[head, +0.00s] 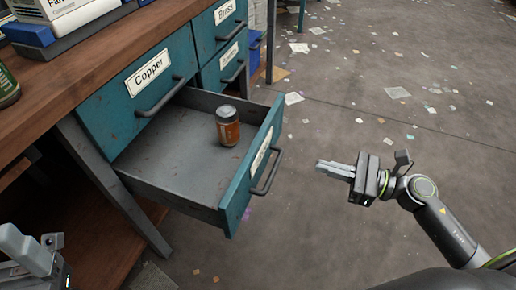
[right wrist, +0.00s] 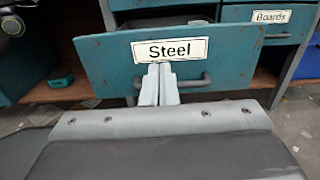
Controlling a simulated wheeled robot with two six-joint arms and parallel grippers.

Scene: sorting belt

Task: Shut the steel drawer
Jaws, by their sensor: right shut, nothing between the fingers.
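The steel drawer (head: 175,165) is pulled out below the Copper drawer in the head view, with a brown jar (head: 228,126) standing inside. Its teal front (right wrist: 105,66) carries a "Steel" label (right wrist: 170,50) and a dark bar handle (right wrist: 192,81) in the right wrist view. My right gripper (head: 320,167) is shut and empty, to the right of the drawer front and apart from it in the head view. Its fingertips (right wrist: 160,68) point at the front, just under the label. Part of my left gripper (head: 30,250) shows at the lower left; its jaws are unclear.
The closed Copper drawer (head: 140,75) is above, with the Brass drawer (head: 220,25) and another drawer (head: 225,65) beyond. A wooden worktop (head: 100,50) holds boxes and a jar. The floor (head: 350,90) to the right is open, with scattered scraps.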

